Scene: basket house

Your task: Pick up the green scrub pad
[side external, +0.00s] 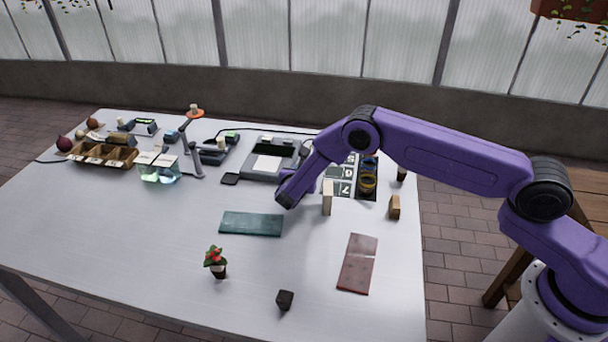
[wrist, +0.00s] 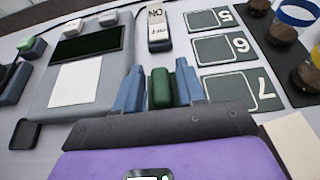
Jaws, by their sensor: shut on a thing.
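The green scrub pad (wrist: 160,90) is a small dark green block, upright between the two blue-grey fingers of my gripper (wrist: 159,80) in the wrist view. The fingers press on it from both sides. In the side external view my gripper (side external: 287,194) is over the middle of the table, just in front of the grey device. There the arm hides the fingertips and the pad. I cannot tell how far the pad is above the table.
A grey device with a screen (wrist: 90,45) lies ahead left, and a number board (wrist: 230,50) ahead right. A pale upright block (side external: 327,198) stands close right of my gripper. A teal mat (side external: 251,224), red mat (side external: 358,263), potted plant (side external: 218,269) and dark cube (side external: 285,300) lie nearer.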

